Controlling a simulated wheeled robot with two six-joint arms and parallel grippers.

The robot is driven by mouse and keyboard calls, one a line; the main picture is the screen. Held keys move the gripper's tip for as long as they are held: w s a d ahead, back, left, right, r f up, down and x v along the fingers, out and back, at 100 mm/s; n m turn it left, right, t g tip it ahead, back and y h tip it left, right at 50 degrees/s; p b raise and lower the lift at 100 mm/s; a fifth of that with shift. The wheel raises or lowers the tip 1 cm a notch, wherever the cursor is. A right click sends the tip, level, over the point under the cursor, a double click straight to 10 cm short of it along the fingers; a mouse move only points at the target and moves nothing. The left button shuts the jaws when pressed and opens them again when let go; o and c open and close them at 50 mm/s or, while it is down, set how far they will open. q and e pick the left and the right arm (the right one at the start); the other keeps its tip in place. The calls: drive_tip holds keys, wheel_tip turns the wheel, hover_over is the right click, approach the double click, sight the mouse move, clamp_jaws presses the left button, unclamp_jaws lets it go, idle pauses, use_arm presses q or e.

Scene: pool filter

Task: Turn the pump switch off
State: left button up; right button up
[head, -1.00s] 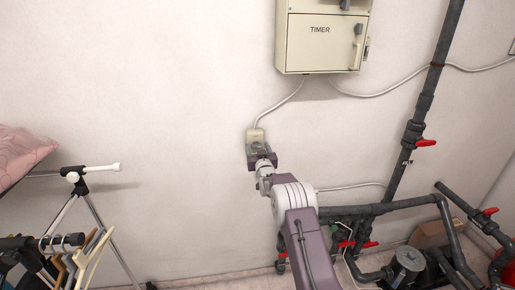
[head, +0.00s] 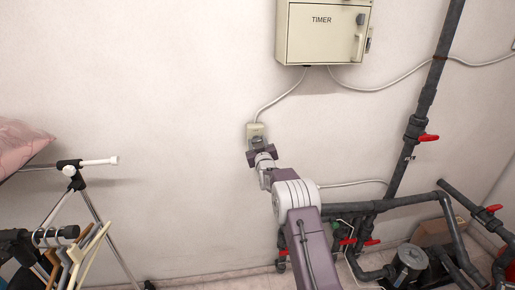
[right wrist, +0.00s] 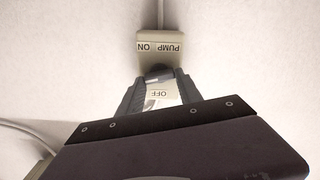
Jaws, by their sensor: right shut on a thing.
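The pump switch is a small beige box (head: 255,130) on the wall below the timer cabinet, with a cable running up from it. In the right wrist view the box (right wrist: 152,28) appears upside down, with a "PUMP ON" label above and an "OFF" label (right wrist: 163,94) between my fingers. My right gripper (head: 257,146) is at the lower part of the box. In the right wrist view my right gripper (right wrist: 160,76) is shut on the dark switch knob (right wrist: 157,71), which the fingers partly hide. I cannot tell which way the knob points. My left gripper is not in view.
The timer cabinet (head: 323,40) hangs above the switch. Dark pipes with red valve handles (head: 428,138) stand at right, with a pump (head: 410,258) low down. A clothes rack (head: 98,161) with hangers is at left. The wall between rack and switch is clear.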

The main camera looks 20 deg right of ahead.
drive_tip(key=n+b, duration=0.3)
drive_tip(key=shift+f+n, duration=0.25)
drive_tip(key=shift+n, duration=0.15)
drive_tip(key=n+b, duration=0.2)
drive_tip(key=n, duration=0.1)
drive_tip(key=shift+a+n, duration=0.15)
drive_tip(key=shift+n, duration=0.15)
drive_tip(key=shift+n+b, duration=1.55)
drive_tip(key=shift+n, duration=2.25)
drive_tip(key=o, duration=1.4)
drive_tip(key=shift+s, duration=0.1)
